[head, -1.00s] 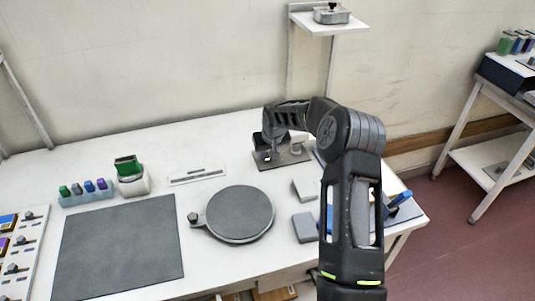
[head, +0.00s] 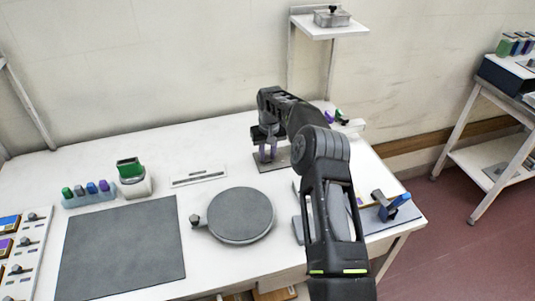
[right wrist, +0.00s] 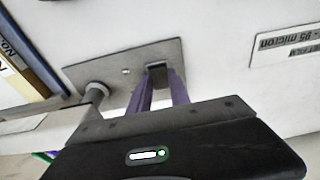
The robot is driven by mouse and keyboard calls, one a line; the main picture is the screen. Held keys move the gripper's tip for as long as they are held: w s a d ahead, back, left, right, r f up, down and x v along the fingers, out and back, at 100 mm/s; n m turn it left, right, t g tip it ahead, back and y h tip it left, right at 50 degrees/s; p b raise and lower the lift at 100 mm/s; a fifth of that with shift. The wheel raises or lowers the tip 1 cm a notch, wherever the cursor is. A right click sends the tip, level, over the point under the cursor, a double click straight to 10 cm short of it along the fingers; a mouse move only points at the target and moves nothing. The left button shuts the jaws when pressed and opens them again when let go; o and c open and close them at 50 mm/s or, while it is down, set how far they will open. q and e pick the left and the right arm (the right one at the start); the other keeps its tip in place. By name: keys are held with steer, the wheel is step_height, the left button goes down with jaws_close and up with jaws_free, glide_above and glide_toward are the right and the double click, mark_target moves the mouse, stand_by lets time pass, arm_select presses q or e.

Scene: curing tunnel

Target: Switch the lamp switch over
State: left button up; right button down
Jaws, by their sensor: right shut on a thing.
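The lamp switch appears to be the small grey plate (head: 281,163) at the back of the white table, partly hidden by my right arm. In the right wrist view the plate (right wrist: 112,74) carries a dark block-like lever (right wrist: 160,77) and a round grey post (right wrist: 98,93). My right gripper (head: 266,155) reaches down over the plate, its purple fingers on either side of the lever. The right wrist view shows the fingers (right wrist: 159,90) shut on it. Which way the lever is thrown is hard to tell. My left gripper is not in view.
A round grey turntable (head: 240,215) and a dark mat (head: 122,250) lie in front. A green-topped cup (head: 131,178) and a rack of coloured pieces (head: 88,196) stand left. A blue-handled tool (head: 400,201) lies right. A wall shelf (head: 318,33) is above.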

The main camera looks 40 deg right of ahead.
mark_target(268, 161)
stand_by(0.3)
steer(key=c, duration=1.2)
jaws_free()
steer(key=shift+r, duration=0.1)
steer(key=r, duration=0.2)
steer(key=r+b, duration=0.1)
steer(key=r, duration=0.1)
steer(key=r+b, duration=0.1)
steer(key=r, duration=0.1)
steer(key=shift+s+a+r, duration=0.1)
steer(key=shift+s+r, duration=0.2)
steer(key=shift+s, duration=0.1)
steer(key=shift+s+r, duration=0.1)
steer(key=shift+r, duration=0.4)
